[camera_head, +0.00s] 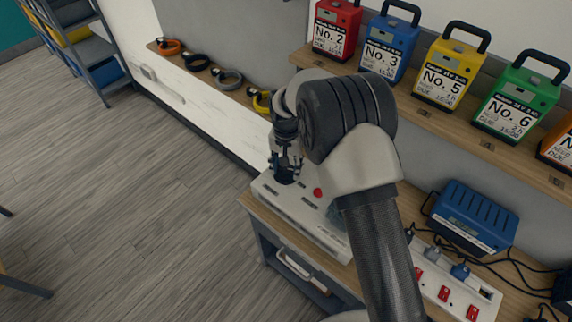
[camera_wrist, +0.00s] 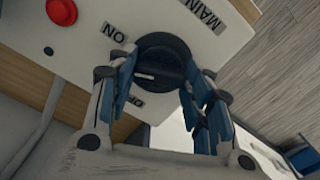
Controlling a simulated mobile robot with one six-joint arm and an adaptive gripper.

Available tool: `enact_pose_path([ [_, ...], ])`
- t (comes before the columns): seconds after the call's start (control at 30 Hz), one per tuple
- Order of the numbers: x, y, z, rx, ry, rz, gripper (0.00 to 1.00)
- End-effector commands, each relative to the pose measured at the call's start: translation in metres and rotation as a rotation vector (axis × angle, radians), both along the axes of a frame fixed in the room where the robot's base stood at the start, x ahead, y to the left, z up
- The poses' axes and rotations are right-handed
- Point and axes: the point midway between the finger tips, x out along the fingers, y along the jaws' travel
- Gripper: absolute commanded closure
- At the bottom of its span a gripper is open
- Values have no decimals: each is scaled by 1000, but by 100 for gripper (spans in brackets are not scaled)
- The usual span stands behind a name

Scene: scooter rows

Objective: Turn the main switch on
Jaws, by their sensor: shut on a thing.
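The main switch is a round black knob (camera_wrist: 165,58) on a white box (camera_head: 310,218) at the left end of the bench. In the wrist view, labels reading MAIN, ON and OFF stand around the knob. My gripper (camera_wrist: 160,76) is shut on the knob, one blue-padded finger on each side of its raised grip. I cannot tell clearly which label the knob points to. In the head view my gripper (camera_head: 287,172) reaches down onto the box, and its fingers hide most of the knob.
A red button (camera_head: 318,192) sits on the box near the knob. A blue charger (camera_head: 473,217) and a power strip with red switches (camera_head: 444,293) lie to the right. Numbered battery packs (camera_head: 447,73) stand on the shelf above.

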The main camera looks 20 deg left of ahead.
Motion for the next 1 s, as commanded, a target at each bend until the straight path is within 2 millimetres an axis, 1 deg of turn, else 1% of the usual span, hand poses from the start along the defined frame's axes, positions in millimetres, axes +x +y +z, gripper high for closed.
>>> enact_pose_path([
  [0.2,0,0,0,0,-1,-182,77],
  [0.5,0,0,0,0,-1,-357,77],
  [0.7,0,0,0,0,-1,-413,77],
  [1.0,0,0,0,1,0,-434,77],
])
